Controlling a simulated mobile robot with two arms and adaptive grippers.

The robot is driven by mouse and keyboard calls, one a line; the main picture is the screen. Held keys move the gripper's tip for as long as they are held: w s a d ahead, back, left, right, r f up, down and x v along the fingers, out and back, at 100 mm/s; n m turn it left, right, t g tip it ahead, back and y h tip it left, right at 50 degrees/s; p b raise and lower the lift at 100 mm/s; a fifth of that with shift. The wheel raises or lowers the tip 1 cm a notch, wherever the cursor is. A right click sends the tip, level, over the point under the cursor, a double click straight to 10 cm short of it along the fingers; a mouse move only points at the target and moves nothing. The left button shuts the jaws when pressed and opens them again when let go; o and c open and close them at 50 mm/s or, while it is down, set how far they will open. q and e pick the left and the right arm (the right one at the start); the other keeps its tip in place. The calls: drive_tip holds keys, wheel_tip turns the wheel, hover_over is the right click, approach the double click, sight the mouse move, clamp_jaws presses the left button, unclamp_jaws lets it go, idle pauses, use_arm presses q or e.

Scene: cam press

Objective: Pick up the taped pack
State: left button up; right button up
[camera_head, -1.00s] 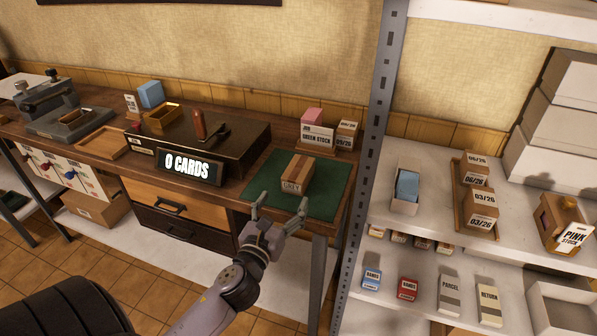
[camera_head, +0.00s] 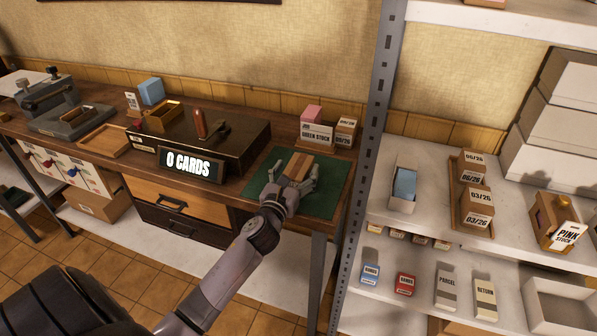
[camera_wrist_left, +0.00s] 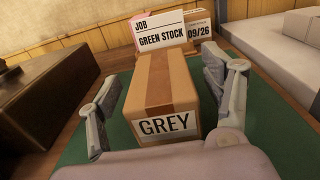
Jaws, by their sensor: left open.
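The taped pack (camera_head: 299,166) is a brown box with a darker tape strip along its top. It lies on the green mat (camera_head: 328,201) at the right end of the bench. In the left wrist view the pack (camera_wrist_left: 163,85) shows a white label reading GREY on its near end. My left gripper (camera_head: 298,172) is open, with one finger on each side of the pack. In the left wrist view the gripper (camera_wrist_left: 165,100) shows gaps between the fingers and the pack's sides. My right gripper is not in view.
A dark press box with a 0 CARDS sign (camera_head: 191,163) stands left of the mat. A GREEN STOCK card (camera_head: 317,133) stands behind the pack. A metal shelf post (camera_head: 372,150) rises to the right, beside shelves of boxes. Bare mat lies right of the pack.

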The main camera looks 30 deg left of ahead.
use_arm(q)
drive_tip(key=shift+c, duration=0.5)
drive_tip(key=c, duration=1.2)
drive_tip(key=shift+c, duration=0.7)
drive_tip(key=shift+r, duration=0.1)
